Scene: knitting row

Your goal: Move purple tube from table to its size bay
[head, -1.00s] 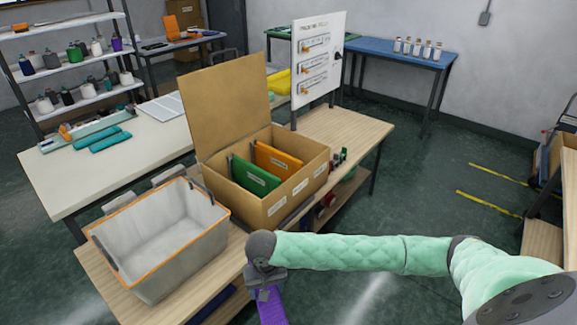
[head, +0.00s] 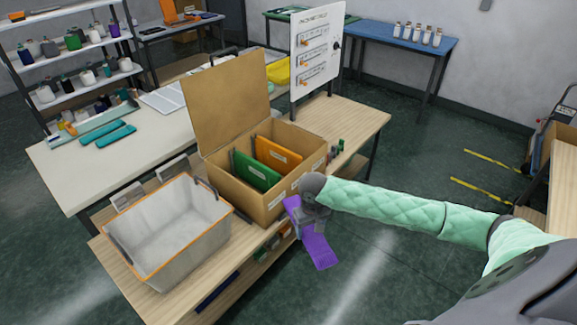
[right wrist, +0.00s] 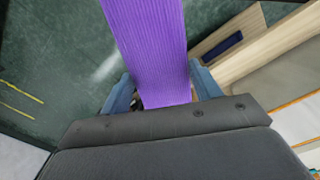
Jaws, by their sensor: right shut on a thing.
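The purple tube (head: 319,248) looks like a flat ribbed purple piece and is held in my right gripper (head: 308,222), in front of the cardboard box's near right corner. In the right wrist view the purple tube (right wrist: 147,45) runs up between the two blue fingers of the right gripper (right wrist: 163,95), which are shut on it. The open cardboard box (head: 262,206) stands on the wooden table with its lid up. It has label cards on its front and holds a green piece (head: 256,171) and an orange piece (head: 279,152). My left gripper is not in view.
A grey bin (head: 165,236) with an orange rim stands left of the box on the wooden table (head: 362,121). A white board (head: 317,50) with labelled rows stands behind the box.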

